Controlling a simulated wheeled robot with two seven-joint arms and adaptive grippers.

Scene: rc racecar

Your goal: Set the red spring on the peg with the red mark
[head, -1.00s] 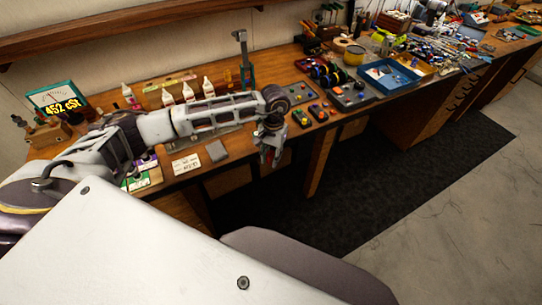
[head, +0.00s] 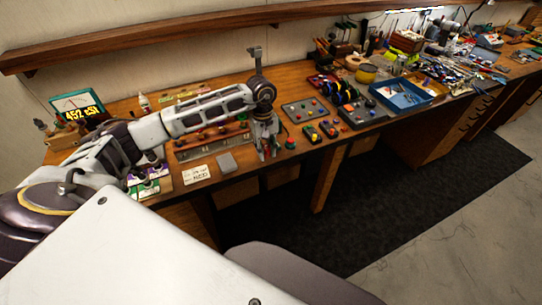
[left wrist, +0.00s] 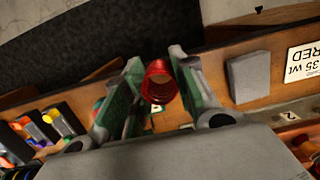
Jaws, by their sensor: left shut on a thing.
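My left gripper (head: 268,152) hangs over the bench near its front edge, right of a grey block (head: 226,162). In the left wrist view, its two green-sided fingers (left wrist: 157,85) are shut on the red spring (left wrist: 160,82), a coil whose open end shows. The spring is clear of the bench top. A white card reading "35 wt RED" (left wrist: 304,62) lies beyond the grey block. I cannot make out a peg with a red mark. My right gripper is out of view.
A red-topped round piece (head: 290,143) stands close right of the gripper. Small trays with coloured pieces (head: 311,132) and a dotted panel (head: 305,110) lie further right. A long rack (head: 210,138) stands behind the arm.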

